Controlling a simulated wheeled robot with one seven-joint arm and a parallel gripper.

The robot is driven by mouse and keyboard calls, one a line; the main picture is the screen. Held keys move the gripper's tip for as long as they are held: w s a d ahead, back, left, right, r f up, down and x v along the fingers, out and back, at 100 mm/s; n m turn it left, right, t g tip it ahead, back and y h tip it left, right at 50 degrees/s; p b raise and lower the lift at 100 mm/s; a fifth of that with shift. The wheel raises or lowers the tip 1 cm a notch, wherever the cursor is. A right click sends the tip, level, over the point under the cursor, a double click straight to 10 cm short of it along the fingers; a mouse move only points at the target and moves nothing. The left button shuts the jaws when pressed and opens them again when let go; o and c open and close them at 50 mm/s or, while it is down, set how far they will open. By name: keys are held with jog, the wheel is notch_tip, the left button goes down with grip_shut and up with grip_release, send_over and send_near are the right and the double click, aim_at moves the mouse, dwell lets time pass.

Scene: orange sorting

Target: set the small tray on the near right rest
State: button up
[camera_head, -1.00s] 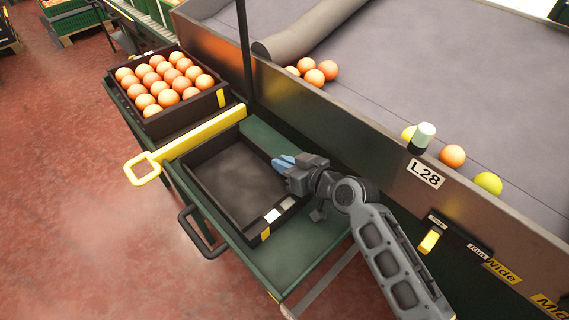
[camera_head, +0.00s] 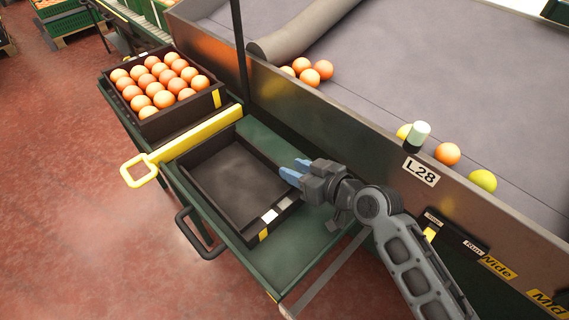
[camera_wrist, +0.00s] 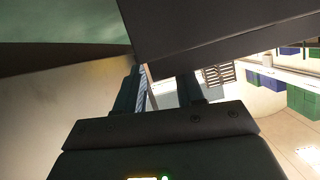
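The small tray (camera_head: 190,196) is black and empty. It lies flat on the green near right rest (camera_head: 295,262), with two pale labels and a yellow mark at its near right corner. My gripper (camera_head: 292,168) is beside the tray's right wall in the head view, with its blue fingertips apart and nothing seen held between them. I cannot tell whether a fingertip still touches the wall. In the wrist view my two dark fingers (camera_wrist: 162,92) stand apart with a gap between them, and a dark panel, probably the tray's wall (camera_wrist: 220,35), fills the top.
A yellow bar with a loop handle (camera_head: 140,171) runs along the tray's left side. Beyond it stands a dark crate (camera_head: 180,118) full of oranges. The grey sorting belt's metal wall (camera_head: 345,137) rises behind my gripper. Green surface is bare right of the tray.

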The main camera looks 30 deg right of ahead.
jog(key=shift+v, duration=3.4)
jog(key=s+d+m+h, duration=0.1)
jog(key=s+d+h, duration=0.2)
jog(key=s, duration=1.4)
jog(key=s+a+r+t, duration=0.1)
jog(key=s+a+r, duration=0.1)
jog(key=s+r, duration=0.3)
jog(key=s+a+r+m+t+h, duration=0.1)
jog(key=s+a+r, duration=0.2)
jog(key=s, duration=0.6)
notch_tip(320, 180, up, 3)
jog(key=shift+s+f, duration=0.15)
jog(key=shift+s, duration=0.1)
